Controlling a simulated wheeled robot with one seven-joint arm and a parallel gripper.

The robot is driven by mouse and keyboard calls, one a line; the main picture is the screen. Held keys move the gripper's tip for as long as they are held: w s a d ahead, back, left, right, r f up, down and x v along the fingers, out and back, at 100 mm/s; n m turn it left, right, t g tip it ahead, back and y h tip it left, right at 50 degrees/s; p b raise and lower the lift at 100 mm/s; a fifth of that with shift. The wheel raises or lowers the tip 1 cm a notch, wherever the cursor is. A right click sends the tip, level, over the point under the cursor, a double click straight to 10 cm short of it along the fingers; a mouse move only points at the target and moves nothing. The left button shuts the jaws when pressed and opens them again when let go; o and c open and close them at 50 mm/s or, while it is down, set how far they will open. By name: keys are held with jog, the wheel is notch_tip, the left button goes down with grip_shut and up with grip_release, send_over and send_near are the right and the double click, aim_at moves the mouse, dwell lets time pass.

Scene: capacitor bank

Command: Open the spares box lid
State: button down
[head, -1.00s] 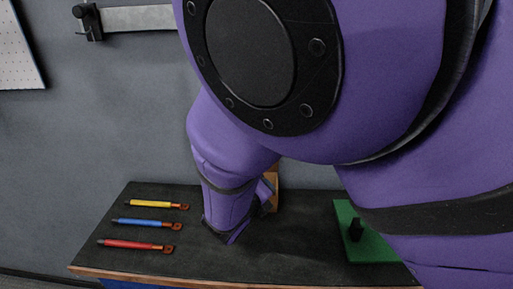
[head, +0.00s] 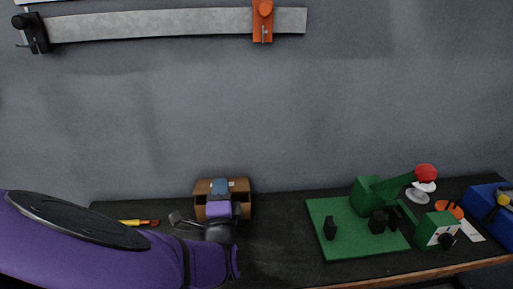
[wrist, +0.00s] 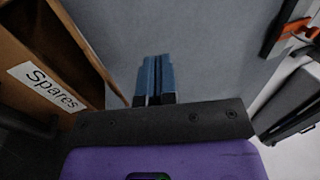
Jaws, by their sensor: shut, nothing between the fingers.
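The spares box (head: 243,185) is a small brown wooden box at the back of the bench, against the wall. In the wrist view its wooden side (wrist: 82,48) fills the left, with a white label (wrist: 47,86) reading "Spares". My gripper (head: 219,186) overlaps the middle of the box in the head view and hides part of it. Its blue fingers (wrist: 155,78) are together and empty, to the right of the box's wood in the wrist view. Whether they touch the box, and how the lid stands, I cannot tell.
A green fixture (head: 335,238) with a red-knobbed lever stands right of the box. A blue bin (head: 489,207) is at the far right. A yellow tool (head: 133,222) shows behind my arm. The dark bench between box and green fixture is clear.

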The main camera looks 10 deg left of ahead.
jog(key=x, duration=0.8)
jog(key=shift+w, duration=0.2)
jog(key=shift+s, duration=0.1)
dwell(1.1)
